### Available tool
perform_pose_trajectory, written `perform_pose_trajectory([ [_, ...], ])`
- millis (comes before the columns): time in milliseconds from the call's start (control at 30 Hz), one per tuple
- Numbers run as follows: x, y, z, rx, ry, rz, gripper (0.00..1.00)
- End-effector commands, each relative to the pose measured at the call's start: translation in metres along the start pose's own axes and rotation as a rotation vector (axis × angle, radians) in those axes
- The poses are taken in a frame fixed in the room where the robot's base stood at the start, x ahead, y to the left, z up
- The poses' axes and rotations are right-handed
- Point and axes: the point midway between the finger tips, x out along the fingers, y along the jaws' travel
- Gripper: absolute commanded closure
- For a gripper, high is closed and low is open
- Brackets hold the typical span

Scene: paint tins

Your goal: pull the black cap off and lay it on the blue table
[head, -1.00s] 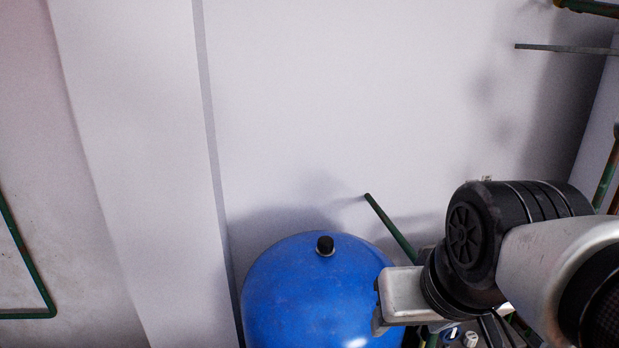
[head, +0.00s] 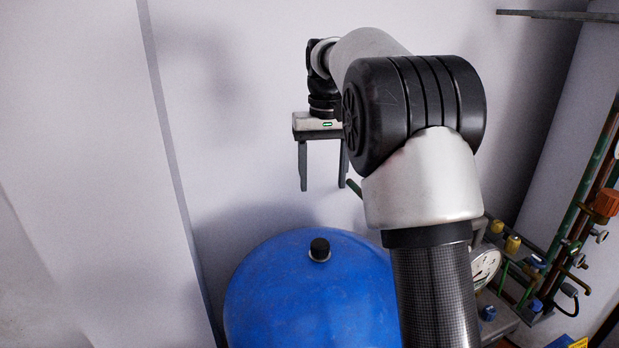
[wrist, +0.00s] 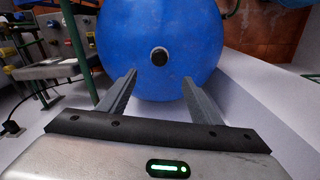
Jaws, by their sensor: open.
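The black cap (head: 320,246) sits on top of a rounded blue tank (head: 275,290), in a pale ring. In the wrist view the cap (wrist: 159,57) shows beyond the fingertips and roughly midway between them, on the blue tank (wrist: 190,25). My gripper (head: 323,187) is open and empty, with its fingers pointing down, above the cap in the head view. In the wrist view my gripper (wrist: 157,75) has its two fingers wide apart, touching nothing. I see no blue table in these frames.
A green pipe (head: 354,188) ends near my gripper. At the right stand a gauge (head: 485,268), valves with yellow caps (head: 512,244) and upright pipes with an orange fitting (head: 605,203). A pale wall (head: 240,130) rises behind the tank.

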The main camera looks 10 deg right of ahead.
Motion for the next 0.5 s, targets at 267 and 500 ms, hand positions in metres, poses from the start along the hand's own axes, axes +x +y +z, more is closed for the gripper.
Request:
perform_pose_trajectory([
  [267, 0.025, -0.001, -0.014, -0.005, -0.028, 0.005, 0.41],
  [500, 0.066, -0.001, -0.012, -0.005, -0.03, 0.005, 0.41],
])
